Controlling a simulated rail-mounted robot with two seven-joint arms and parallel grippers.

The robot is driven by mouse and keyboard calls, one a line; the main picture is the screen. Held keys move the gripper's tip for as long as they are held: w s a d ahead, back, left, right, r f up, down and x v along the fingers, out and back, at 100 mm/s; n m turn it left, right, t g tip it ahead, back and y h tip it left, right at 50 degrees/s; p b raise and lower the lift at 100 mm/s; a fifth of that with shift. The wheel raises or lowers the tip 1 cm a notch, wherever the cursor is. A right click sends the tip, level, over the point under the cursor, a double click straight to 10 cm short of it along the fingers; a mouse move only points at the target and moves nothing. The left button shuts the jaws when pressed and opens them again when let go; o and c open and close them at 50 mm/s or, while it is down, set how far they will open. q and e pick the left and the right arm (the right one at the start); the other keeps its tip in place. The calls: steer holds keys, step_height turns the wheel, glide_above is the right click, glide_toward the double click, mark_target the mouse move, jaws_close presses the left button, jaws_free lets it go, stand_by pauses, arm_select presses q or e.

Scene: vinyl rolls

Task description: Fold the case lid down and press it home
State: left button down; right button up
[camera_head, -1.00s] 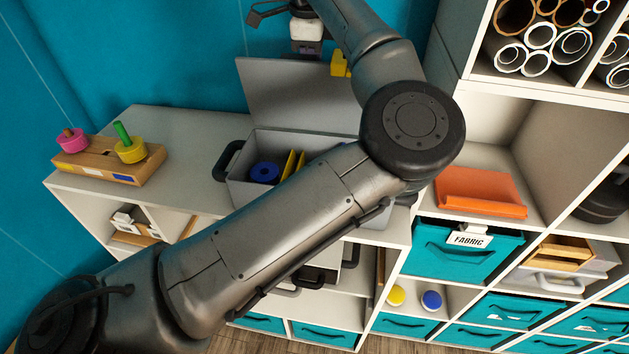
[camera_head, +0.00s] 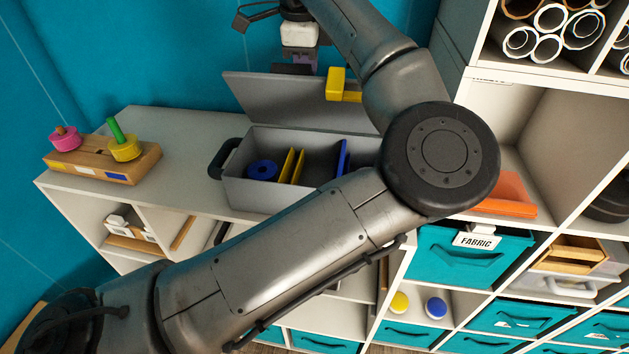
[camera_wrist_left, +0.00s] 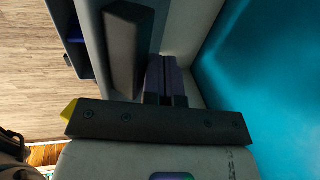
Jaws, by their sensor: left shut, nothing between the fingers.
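The grey case (camera_head: 243,190) stands on the top of the white shelf unit. Its lid (camera_head: 285,98) stands raised and tilted, hinged along the back of the case. A yellow piece (camera_head: 337,84) shows at the lid's upper edge. My left gripper (camera_head: 300,68) is shut and empty at the upper edge of the lid, on its wall side; contact cannot be told. Its closed fingers show in the left wrist view (camera_wrist_left: 167,80). My own arm hides the front right of the case. My right gripper is not in view.
Inside the case are a blue spool (camera_head: 262,170), yellow plates (camera_head: 292,165) and a blue plate (camera_head: 343,157). A wooden peg block (camera_head: 95,160) stands to the left, with clear top between. The teal wall (camera_head: 180,50) is close behind. Taller shelves rise at right.

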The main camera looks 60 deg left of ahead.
mark_target(299, 83)
arm_select(q)
steer(key=shift+s+d, duration=0.15)
steer(key=shift+d, duration=0.05)
stand_by(0.3)
steer(key=shift+s+d+f+b, duration=0.65)
steer(key=shift+d+f+b, duration=0.15)
steer(key=shift+b, duration=0.45)
steer(key=shift+s+d+f+b, duration=0.55)
steer(key=shift+d+b, duration=0.15)
steer(key=shift+b, duration=0.05)
steer(key=shift+s+d+f+b, duration=0.5)
steer(key=shift+s+d+b, duration=0.05)
steer(key=shift+d+b, duration=0.2)
steer(key=shift+a+r, duration=0.1)
steer(key=shift+r, duration=0.05)
steer(key=shift+a+p+v, duration=0.2)
steer(key=shift+p+v, duration=1)
steer(key=shift+v, duration=0.15)
steer(key=shift+w+p+v, duration=0.25)
steer(key=shift+p+v, duration=0.45)
steer(key=shift+v, duration=0.4)
